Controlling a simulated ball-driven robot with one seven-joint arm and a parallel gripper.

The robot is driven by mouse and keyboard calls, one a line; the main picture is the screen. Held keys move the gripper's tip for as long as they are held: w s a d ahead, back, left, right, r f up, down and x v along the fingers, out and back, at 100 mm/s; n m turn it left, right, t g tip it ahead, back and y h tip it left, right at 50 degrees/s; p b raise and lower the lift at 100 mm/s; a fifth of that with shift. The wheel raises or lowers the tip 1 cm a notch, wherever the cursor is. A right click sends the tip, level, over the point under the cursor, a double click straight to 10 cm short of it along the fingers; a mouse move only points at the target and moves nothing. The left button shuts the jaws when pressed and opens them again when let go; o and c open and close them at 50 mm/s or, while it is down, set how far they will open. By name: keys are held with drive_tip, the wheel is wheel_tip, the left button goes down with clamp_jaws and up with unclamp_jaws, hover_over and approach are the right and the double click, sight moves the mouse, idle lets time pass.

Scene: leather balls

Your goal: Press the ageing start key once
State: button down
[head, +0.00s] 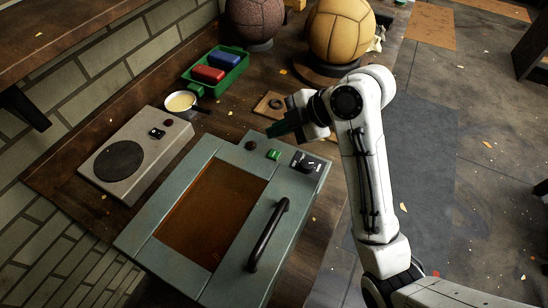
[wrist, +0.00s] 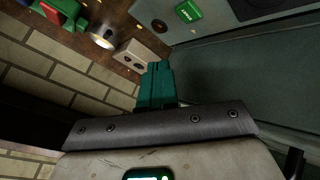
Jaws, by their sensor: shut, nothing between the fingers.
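A small green key (head: 273,155) sits on the control strip of the teal ageing cabinet (head: 165,225), between a dark red round lamp or button (head: 251,146) and a black knob panel (head: 307,163). The green key, with pale lettering, also shows at the top of the wrist view (wrist: 188,11). My gripper (head: 272,132) has its dark green fingers shut and empty. It is above and behind the control strip, apart from the key. In the wrist view the fingers (wrist: 157,66) point up the picture, with the key to their upper right.
The cabinet has an amber window and a black handle (head: 268,235). To its left is a grey unit (head: 136,155) with a round dark plate.

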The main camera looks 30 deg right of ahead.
sight(278, 156)
drive_tip(key=shift+f+b, duration=1.4)
drive_tip(key=shift+f, duration=1.05)
drive_tip(key=shift+f, duration=0.1)
drive_tip(key=shift+f, duration=0.3)
drive_tip(key=shift+f+b, duration=0.4)
drive_tip(key=shift+b, duration=0.05)
idle(0.6)
drive_tip(key=shift+r, duration=0.1)
drive_tip(key=shift+r+p, duration=0.75)
drive_tip(key=shift+p, duration=0.05)
wheel_tip(278, 156, up, 5)
drive_tip(key=p, duration=0.4)
